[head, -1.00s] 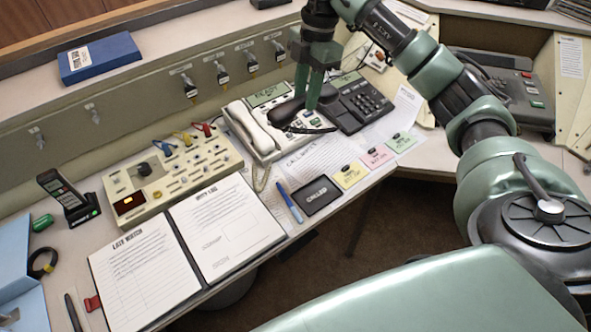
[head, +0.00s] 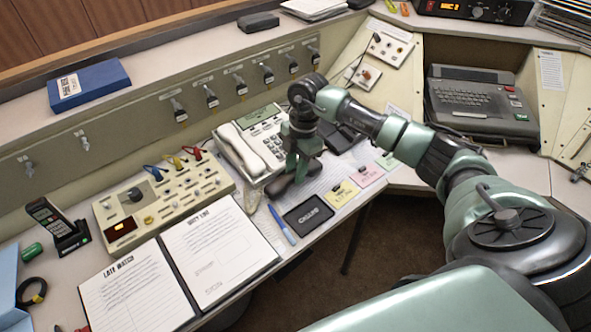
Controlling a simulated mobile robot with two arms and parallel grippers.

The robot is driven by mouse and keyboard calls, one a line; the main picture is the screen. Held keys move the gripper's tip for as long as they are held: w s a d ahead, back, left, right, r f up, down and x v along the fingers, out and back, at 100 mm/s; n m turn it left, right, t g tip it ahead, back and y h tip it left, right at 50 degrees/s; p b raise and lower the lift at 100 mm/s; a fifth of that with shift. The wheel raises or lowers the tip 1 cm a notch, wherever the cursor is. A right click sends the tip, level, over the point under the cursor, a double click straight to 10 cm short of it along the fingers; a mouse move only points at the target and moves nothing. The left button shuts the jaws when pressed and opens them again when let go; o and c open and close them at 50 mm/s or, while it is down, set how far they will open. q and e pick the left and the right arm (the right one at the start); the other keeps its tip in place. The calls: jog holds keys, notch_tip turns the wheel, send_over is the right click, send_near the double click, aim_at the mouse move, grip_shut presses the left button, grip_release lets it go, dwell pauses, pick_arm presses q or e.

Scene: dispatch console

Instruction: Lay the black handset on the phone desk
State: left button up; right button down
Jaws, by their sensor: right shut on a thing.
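The black handset (head: 283,187) is in the jaws of my right gripper (head: 297,170), in the middle of the head view. It is tilted in the picture, over the printed sheet in front of the cream phone (head: 270,152) with its white handset (head: 239,150). I cannot tell whether it touches the desk (head: 70,270). The black phone (head: 345,135) stands to the right of the cream one, partly hidden by my right arm. My left gripper is not in view.
A blue pen (head: 283,225) and a black plate (head: 309,213) lie near the front edge. Coloured note cards (head: 342,193) lie to their right. An open log binder (head: 215,250) and a switch box (head: 160,203) fill the left.

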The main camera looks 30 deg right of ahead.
jog(key=shift+f, duration=0.2)
jog(key=shift+f, duration=0.1)
jog(key=c, duration=1.1)
grip_release()
jog(key=r, duration=0.4)
jog(key=d+r, duration=0.1)
jog(key=r, duration=0.3)
jog(key=d+r+b, duration=0.1)
jog(key=r, duration=0.3)
jog(key=shift+w, duration=0.1)
